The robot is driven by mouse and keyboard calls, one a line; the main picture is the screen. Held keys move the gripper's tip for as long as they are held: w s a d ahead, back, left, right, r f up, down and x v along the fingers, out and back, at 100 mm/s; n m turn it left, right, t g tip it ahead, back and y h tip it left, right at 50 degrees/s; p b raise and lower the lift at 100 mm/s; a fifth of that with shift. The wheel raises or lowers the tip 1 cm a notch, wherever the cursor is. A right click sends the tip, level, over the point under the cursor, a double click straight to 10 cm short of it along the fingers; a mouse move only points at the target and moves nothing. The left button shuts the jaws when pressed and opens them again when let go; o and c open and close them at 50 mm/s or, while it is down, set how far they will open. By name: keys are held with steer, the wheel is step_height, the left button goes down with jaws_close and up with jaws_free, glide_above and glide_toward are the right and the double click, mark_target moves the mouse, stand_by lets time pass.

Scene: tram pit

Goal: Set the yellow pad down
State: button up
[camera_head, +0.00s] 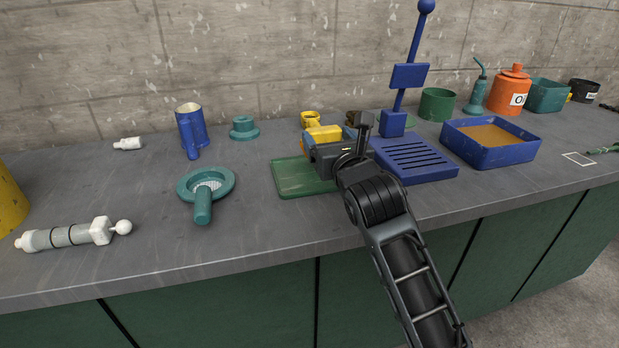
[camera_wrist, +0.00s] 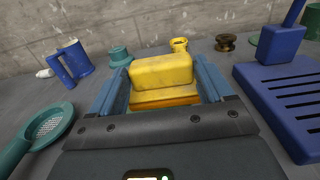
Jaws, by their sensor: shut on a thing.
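The yellow pad (camera_head: 322,134) is a block with a yellow upper part and a darker orange layer below, seen in the wrist view (camera_wrist: 162,72). My gripper (camera_wrist: 167,88) is shut on it, with a blue-grey finger on each side. In the head view my gripper (camera_head: 330,142) is above the far part of a green tray (camera_head: 296,178) on the bench. My gripper and arm hide part of the tray. I cannot tell whether the pad's underside touches anything.
A blue slotted stand (camera_head: 415,160) is close on the right, with a blue tray (camera_head: 490,152) beyond it. A teal strainer (camera_head: 206,187), blue mug (camera_head: 192,128) and teal flanged piece (camera_head: 244,128) are left. A small yellow piece (camera_head: 311,119) stands behind the pad.

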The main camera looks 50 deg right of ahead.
mark_target(311, 183)
steer(key=w+a+f, duration=0.1)
steer(key=w+a+f+b, duration=0.1)
steer(key=shift+w+a+f, duration=0.2)
steer(key=shift+w+a, duration=0.05)
steer(key=shift+w, duration=0.1)
steer(key=shift+f+b, duration=0.75)
steer(key=shift+f, duration=1.15)
steer(key=shift+f, duration=0.2)
steer(key=shift+f, duration=0.6)
steer(key=o, duration=1.1)
steer(key=shift+s+f, duration=0.1)
steer(key=shift+f, duration=0.1)
steer(key=shift+c, duration=0.2)
steer(key=shift+r, duration=0.5)
steer(key=v, duration=0.7)
steer(key=b+v, duration=0.1)
steer(key=v, duration=0.3)
steer(key=shift+r, duration=0.3)
steer(key=shift+s+a+r, duration=0.15)
steer(key=shift+s+a, duration=0.15)
